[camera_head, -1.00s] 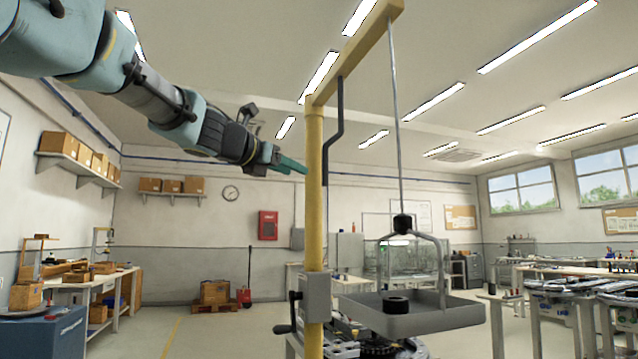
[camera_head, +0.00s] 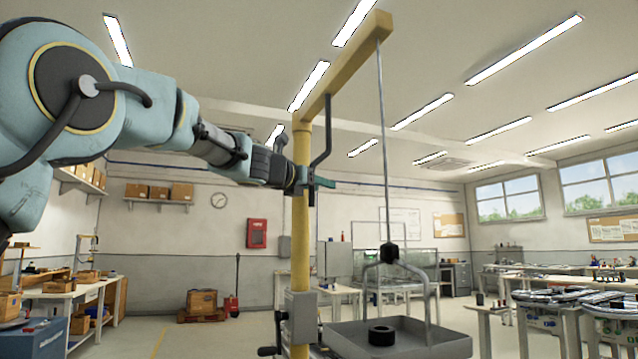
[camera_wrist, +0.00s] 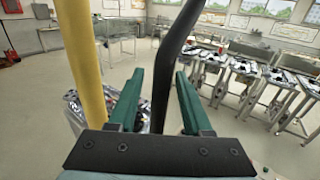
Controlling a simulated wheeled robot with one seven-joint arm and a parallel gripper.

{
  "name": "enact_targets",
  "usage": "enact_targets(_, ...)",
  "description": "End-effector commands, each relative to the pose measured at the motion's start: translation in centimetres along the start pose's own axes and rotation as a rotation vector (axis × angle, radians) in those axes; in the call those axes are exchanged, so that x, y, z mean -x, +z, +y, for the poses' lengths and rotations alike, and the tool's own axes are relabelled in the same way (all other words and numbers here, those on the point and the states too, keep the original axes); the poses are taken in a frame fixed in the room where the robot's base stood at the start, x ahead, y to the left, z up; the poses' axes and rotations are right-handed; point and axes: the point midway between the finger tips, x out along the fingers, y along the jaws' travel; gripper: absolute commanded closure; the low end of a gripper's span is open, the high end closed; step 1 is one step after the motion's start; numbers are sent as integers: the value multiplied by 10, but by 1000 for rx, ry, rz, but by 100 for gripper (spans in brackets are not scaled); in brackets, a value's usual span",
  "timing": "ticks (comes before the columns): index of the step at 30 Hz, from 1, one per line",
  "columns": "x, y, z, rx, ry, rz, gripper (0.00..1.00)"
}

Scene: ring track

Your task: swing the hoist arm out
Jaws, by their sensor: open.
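The yellow hoist has an upright post (camera_head: 300,225) and a yellow boom arm (camera_head: 345,65) slanting up and to the right. A dark bent handle bar (camera_head: 325,130) hangs from the boom beside the post. A rod from the boom's end carries a grey tray (camera_head: 430,341) with a black ring (camera_head: 382,335) on it. My gripper (camera_head: 325,182) is at the handle's lower part, close to the post. In the wrist view its green fingers (camera_wrist: 156,95) are apart, with the dark handle (camera_wrist: 168,65) between them and the yellow post (camera_wrist: 82,55) outside, to the left.
Low tables with track pieces (camera_head: 555,300) stand at the right. A workbench with boxes (camera_head: 70,300) stands at the left. A box on a pallet (camera_head: 202,302) sits on the floor by the back wall. Open floor lies between.

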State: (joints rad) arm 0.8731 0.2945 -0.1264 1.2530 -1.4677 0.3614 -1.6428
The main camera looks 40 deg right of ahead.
Motion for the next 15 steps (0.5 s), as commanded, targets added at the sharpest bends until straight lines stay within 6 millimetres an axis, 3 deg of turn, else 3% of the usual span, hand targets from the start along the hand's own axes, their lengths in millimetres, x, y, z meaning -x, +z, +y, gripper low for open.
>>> enact_targets(6, 0, 0, 0, -1, 0, 0, 50)
enact_targets(15, 0, 0, 0, -1, 0, 0, 84)
